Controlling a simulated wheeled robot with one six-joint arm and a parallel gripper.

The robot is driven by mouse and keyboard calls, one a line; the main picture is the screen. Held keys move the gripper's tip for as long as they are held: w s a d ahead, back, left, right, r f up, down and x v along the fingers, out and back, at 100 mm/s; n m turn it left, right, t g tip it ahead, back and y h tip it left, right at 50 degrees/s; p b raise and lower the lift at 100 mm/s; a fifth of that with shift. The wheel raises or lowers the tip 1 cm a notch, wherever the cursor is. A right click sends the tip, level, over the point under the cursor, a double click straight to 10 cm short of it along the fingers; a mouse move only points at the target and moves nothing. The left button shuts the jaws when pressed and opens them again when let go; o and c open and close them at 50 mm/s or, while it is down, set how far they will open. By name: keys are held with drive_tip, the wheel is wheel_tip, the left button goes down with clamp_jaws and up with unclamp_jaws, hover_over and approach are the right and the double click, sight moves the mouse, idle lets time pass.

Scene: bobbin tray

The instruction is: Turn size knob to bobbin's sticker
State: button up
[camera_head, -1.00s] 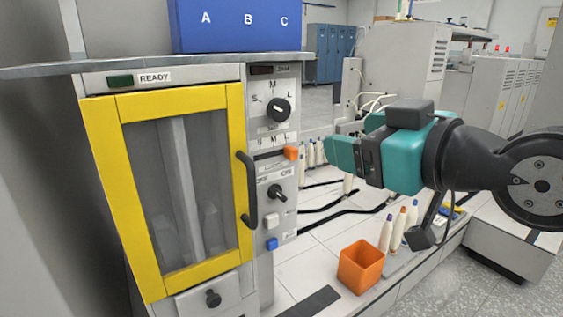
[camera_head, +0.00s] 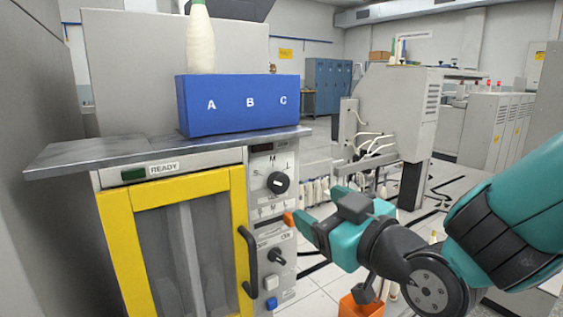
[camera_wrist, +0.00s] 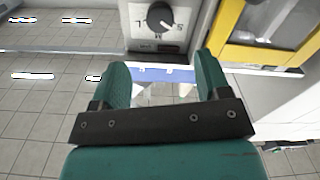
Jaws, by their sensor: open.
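The size knob (camera_head: 278,183) is a round black dial on the grey panel right of the yellow door, with S, M and L around it. It also shows at the top of the wrist view (camera_wrist: 160,17). Its exact pointer direction is hard to read. A cream bobbin (camera_head: 201,45) stands upright in the blue A B C box (camera_head: 240,105); its top is cut off, with a little green at the edge, and I cannot make out a sticker. My gripper (camera_head: 310,229) is open and empty, below and right of the knob, its teal fingers (camera_wrist: 162,80) apart and not touching it.
An orange part (camera_head: 289,218) sits on the panel's edge close to my fingers. Below are a second black knob (camera_head: 277,257), the door's black handle (camera_head: 248,262) and a blue button (camera_head: 272,303). An orange bin (camera_head: 361,306) stands at the lower right.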

sight(282, 185)
drive_tip(key=p+x, duration=0.6)
drive_tip(key=p, duration=0.1)
drive_tip(key=p+x, duration=0.3)
drive_tip(key=shift+w+a+r, duration=0.2)
drive_tip(key=shift+r, duration=0.1)
drive_tip(key=shift+w+a+f+p, duration=0.2)
drive_tip(key=shift+w+a+p, duration=0.1)
drive_tip(key=shift+w+p, duration=0.25)
drive_tip(key=shift+w+a+f+p, duration=0.15)
drive_tip(key=shift+w+a+p, duration=0.15)
drive_tip(key=shift+p, duration=0.3)
